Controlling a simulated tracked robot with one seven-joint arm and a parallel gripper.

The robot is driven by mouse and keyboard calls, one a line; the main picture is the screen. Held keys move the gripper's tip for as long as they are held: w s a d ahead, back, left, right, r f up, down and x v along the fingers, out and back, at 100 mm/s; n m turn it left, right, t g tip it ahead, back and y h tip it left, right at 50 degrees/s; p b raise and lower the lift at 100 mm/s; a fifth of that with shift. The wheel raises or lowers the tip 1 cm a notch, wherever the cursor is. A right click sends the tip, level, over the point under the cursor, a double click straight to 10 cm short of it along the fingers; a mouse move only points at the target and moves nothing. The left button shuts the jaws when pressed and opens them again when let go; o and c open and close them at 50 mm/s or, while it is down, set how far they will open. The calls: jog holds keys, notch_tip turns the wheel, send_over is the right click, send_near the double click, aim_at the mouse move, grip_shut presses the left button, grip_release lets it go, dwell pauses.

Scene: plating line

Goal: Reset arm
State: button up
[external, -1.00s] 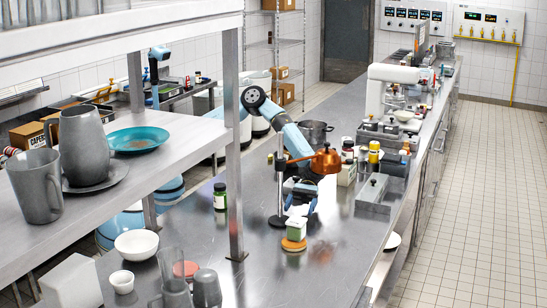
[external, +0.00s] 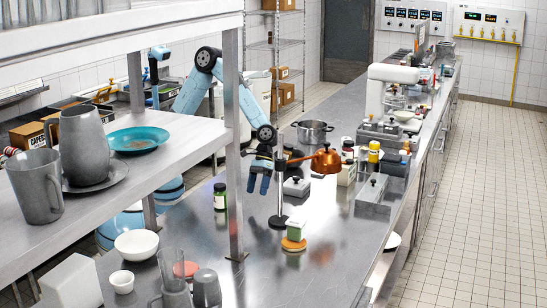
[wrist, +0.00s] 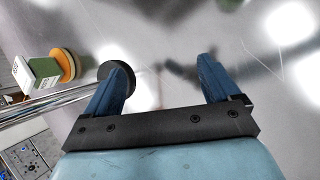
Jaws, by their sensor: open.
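My gripper (external: 259,184) hangs over the steel counter with its fingers pointing down, to the left of the lamp stand. In the wrist view my gripper (wrist: 165,85) shows two blue fingers spread apart with nothing between them. A green and white box (external: 296,229) stands on an orange round disc (external: 292,245) on the counter. In the wrist view the box (wrist: 42,68) and the disc (wrist: 65,64) lie to the left, apart from my fingers.
A copper heat lamp (external: 326,160) on a thin post with a round black base (external: 278,221) stands close to my gripper. A shelf post (external: 235,150) rises in front of my arm.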

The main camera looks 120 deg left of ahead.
jog(key=s+a+r+m+t+y, duration=0.1)
jog(key=s+a+r+m+y, duration=0.1)
jog(key=s+r, duration=0.4)
jog(key=s+a+r+m+t+y, duration=0.2)
jog(key=s+a+r+m, duration=0.3)
jog(key=s, duration=1.1)
jog(key=s+a+r+m+t+y, duration=0.2)
jog(key=s+a+r+m, duration=0.2)
jog(key=s+r, duration=0.3)
jog(key=s, duration=0.3)
jog(key=shift+s+a, duration=0.35)
jog(key=shift+s, duration=0.05)
